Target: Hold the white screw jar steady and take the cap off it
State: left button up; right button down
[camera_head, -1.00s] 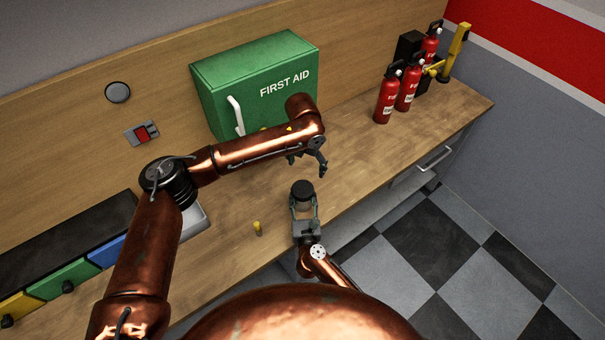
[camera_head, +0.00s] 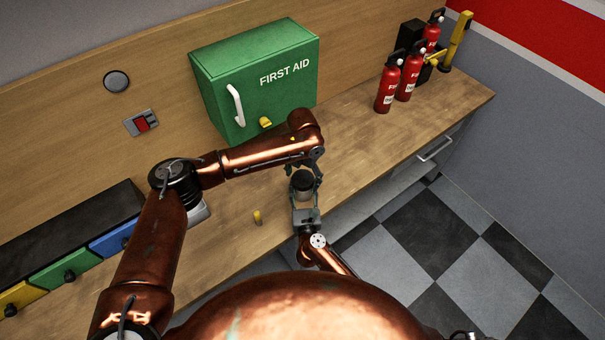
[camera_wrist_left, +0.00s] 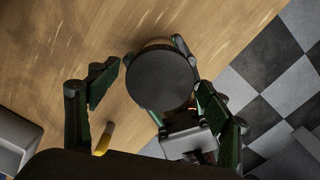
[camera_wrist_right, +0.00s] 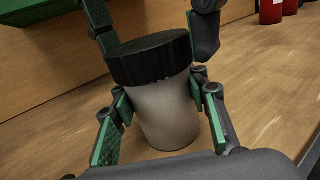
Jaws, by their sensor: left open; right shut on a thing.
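The white screw jar (camera_wrist_right: 163,112) stands upright on the wooden counter, its pale body showing in the right wrist view. Its black ribbed cap (camera_wrist_right: 152,60) is on top; it also shows from above in the left wrist view (camera_wrist_left: 160,78) and in the head view (camera_head: 302,181). My right gripper (camera_wrist_right: 160,115) is shut on the jar body, a finger on each side. My left gripper (camera_wrist_left: 158,90) is open above the jar, its fingers spread either side of the cap and apart from it. In the head view the left fingers are partly hidden by the wrist.
A green first aid box (camera_head: 258,80) stands behind my left arm. Several red extinguishers (camera_head: 388,84) stand at the far right of the counter (camera_head: 400,135). Coloured drawers (camera_head: 60,270) are at left.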

pick_arm(q)
jog(key=shift+c, duration=0.5)
jog(key=c, duration=1.2)
jog(key=shift+c, duration=0.2)
